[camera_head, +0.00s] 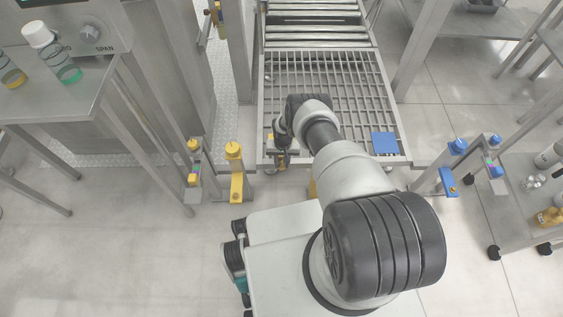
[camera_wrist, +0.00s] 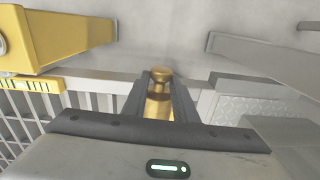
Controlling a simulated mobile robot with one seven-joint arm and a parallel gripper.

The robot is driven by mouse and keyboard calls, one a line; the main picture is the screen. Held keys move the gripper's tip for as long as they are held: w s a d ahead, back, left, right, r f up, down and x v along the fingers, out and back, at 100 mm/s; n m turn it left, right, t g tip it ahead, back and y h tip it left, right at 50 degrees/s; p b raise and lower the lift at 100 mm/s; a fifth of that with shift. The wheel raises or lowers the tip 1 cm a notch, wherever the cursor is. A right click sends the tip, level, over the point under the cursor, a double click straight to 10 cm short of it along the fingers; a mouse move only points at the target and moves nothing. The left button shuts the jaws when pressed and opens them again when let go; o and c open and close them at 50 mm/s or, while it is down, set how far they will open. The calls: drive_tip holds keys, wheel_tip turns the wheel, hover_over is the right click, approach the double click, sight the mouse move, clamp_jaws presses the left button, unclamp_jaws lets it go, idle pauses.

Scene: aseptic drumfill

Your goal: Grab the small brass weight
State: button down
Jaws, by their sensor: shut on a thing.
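The small brass weight (camera_wrist: 158,103) shows in the wrist view, a gold-coloured cylinder with a knobbed top. It stands between the two dark fingers of my gripper (camera_wrist: 159,98), which are shut on it from both sides. Its lower part is hidden by my gripper's body. In the head view my gripper (camera_head: 281,158) is at the near left corner of the grated conveyor frame. The weight itself is too small to make out there.
The conveyor grating (camera_head: 330,90) lies beyond my arm, with a blue pad (camera_head: 385,143) at its near right corner. A yellow post (camera_head: 234,170) stands just left of my gripper. A steel table (camera_head: 60,95) with bottles is at left. A cart (camera_head: 535,205) stands at right.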

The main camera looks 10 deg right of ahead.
sight(283, 164)
drive_tip(key=c, duration=1.3)
unclamp_jaws()
drive_tip(key=shift+w, duration=0.1)
drive_tip(key=shift+c, duration=0.2)
wheel_tip(283, 164, up, 17)
drive_tip(key=p, duration=0.6)
drive_tip(key=shift+d+r+p, duration=0.2)
drive_tip(key=shift+d+p, duration=0.05)
drive_tip(key=shift+p, duration=0.1)
